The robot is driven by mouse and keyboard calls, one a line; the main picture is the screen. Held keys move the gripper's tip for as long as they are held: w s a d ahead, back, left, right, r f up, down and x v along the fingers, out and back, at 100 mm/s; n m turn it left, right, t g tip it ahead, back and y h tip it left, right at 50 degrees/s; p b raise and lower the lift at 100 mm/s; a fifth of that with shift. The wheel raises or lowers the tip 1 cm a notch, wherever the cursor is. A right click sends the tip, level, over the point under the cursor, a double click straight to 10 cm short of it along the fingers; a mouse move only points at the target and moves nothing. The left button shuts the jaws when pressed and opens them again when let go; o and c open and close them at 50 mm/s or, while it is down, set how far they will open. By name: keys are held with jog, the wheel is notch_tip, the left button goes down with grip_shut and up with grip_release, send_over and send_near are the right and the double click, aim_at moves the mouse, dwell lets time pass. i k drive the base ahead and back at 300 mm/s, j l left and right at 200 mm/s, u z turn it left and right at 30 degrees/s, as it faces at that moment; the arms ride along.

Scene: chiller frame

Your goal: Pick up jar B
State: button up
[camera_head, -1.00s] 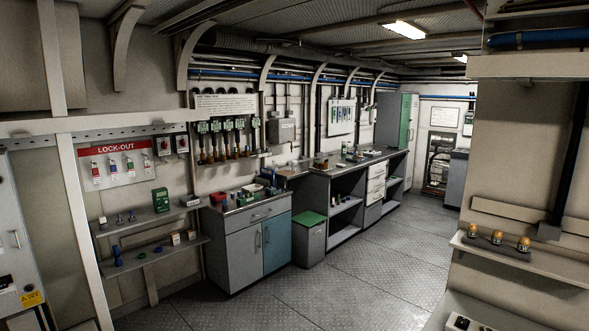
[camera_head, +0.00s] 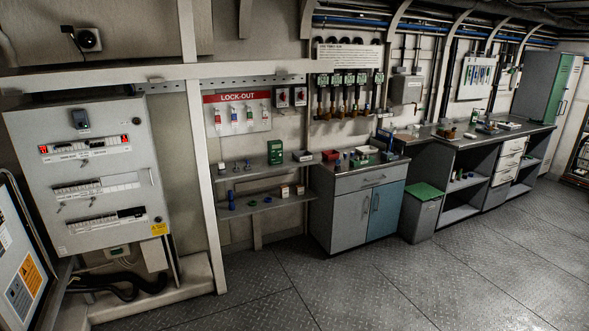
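I cannot pick out jar B in the head view now. Small items stand on the cabinet worktop (camera_head: 345,172), but they are too small to tell apart or read. Two narrow wall shelves (camera_head: 253,204) hold small blue, white and dark pieces, none readable as jar B. My gripper is out of view.
A grey electrical cabinet (camera_head: 92,175) stands at the left, above a ledge with dark hoses. A green-lidded bin (camera_head: 421,210) stands beside the blue-doored cabinet (camera_head: 384,211). A long bench (camera_head: 495,138) runs to the back right. The metal floor (camera_head: 400,280) is clear.

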aim_at(415, 131)
jog(key=i+j, duration=0.15)
jog(key=i, duration=0.45)
jog(key=i+j, duration=0.15)
jog(key=i, duration=0.45)
jog(key=i+l+z, duration=0.25)
jog(key=z, duration=0.2)
jog(key=i+z, duration=0.85)
jog(key=i+j+z, duration=0.2)
jog(key=i+z, duration=0.25)
jog(key=i+u, duration=0.15)
jog(key=i, duration=0.4)
jog(key=i+l+u, duration=0.15)
jog(key=i, duration=0.35)
jog(key=i+l+u, duration=0.2)
jog(key=i, duration=0.35)
jog(key=i+u, duration=0.3)
jog(key=i, duration=0.25)
jog(key=i+u, duration=0.35)
jog(key=i, duration=0.2)
jog(key=i+l+u, duration=0.3)
jog(key=i, duration=0.2)
jog(key=i+l+u, duration=0.35)
jog(key=i, duration=0.15)
